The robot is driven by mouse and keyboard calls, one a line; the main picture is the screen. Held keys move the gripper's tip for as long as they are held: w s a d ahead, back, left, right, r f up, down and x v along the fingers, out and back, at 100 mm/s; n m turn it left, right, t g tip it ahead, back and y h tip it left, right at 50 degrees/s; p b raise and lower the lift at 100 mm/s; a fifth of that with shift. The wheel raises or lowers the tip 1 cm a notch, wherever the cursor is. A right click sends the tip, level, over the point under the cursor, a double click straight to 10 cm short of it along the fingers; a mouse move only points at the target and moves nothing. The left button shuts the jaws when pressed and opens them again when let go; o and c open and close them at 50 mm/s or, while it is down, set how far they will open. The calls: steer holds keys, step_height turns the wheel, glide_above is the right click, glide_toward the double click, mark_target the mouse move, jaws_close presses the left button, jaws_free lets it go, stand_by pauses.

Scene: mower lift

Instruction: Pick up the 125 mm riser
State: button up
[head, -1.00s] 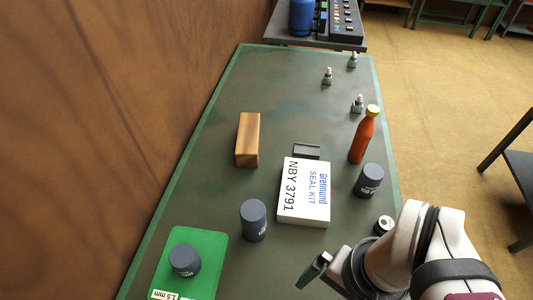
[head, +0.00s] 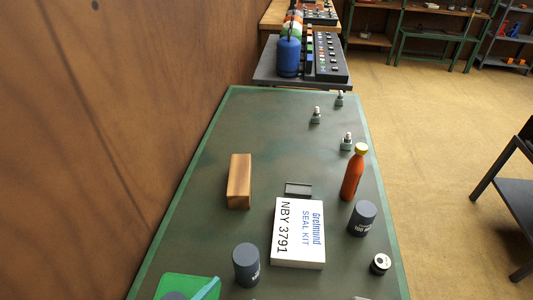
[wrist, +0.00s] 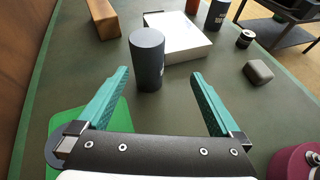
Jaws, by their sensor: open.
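Several dark grey cylinders look like risers; their size labels are too small to read, so I cannot tell which is the 125 mm one. One (head: 246,265) stands upright left of the white box; it also shows in the wrist view (wrist: 147,62). Another (head: 362,219) stands right of the box, beside the orange bottle. A third (head: 174,296) is on the green mat, mostly cut off by the frame. My gripper (wrist: 160,74) is open and empty, its teal fingers apart, with the left-of-box cylinder just beyond the gap between them. One finger shows at the head view's bottom edge.
The white seal kit box (head: 298,240), a wooden block (head: 239,180), an orange bottle (head: 353,175) and a small dark round part (head: 380,264) stand on the table. A grey block (wrist: 258,72) lies to the right. The green mat (head: 175,283) is front left.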

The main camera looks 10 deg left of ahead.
mark_target(239, 273)
steer(key=shift+n+y, duration=0.7)
steer(key=shift+n, duration=0.2)
steer(key=x, duration=0.3)
steer(key=a+x, duration=0.1)
steer(key=x, duration=0.2)
steer(key=f+x, duration=0.1)
steer(key=x, duration=0.2)
steer(key=shift+a, duration=0.3)
steer(key=x, duration=0.6)
steer(key=shift+w+d+r, duration=0.1)
steer(key=shift+d+r, duration=0.1)
steer(key=shift+r, duration=0.15)
steer(key=shift+t, duration=0.3)
jaws_close()
